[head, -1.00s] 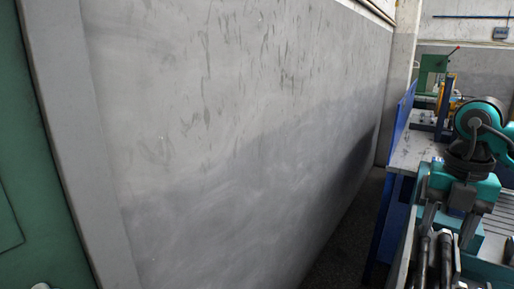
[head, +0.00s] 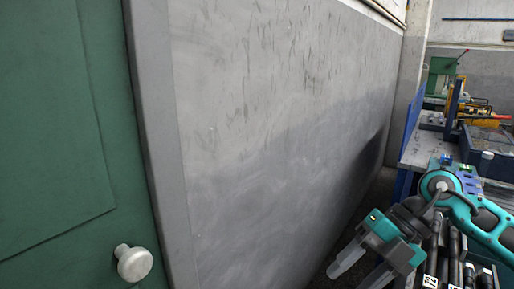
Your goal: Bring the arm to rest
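My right gripper (head: 352,277) shows at the lower right of the head view, at the end of a teal and black arm that comes in from the right. Its two pale grey fingers point down and to the left. They are spread apart with nothing between them. The gripper is beside the near end of the workbench, in front of the grey wall. The rest of the arm runs off the right edge. My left gripper is not in view.
A green door (head: 60,120) with a white round knob (head: 134,264) is at the left. A grey wall (head: 270,130) fills the middle. At the right, dark cylindrical tools (head: 453,250) lie below my arm, and a bench (head: 425,150) stands farther back.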

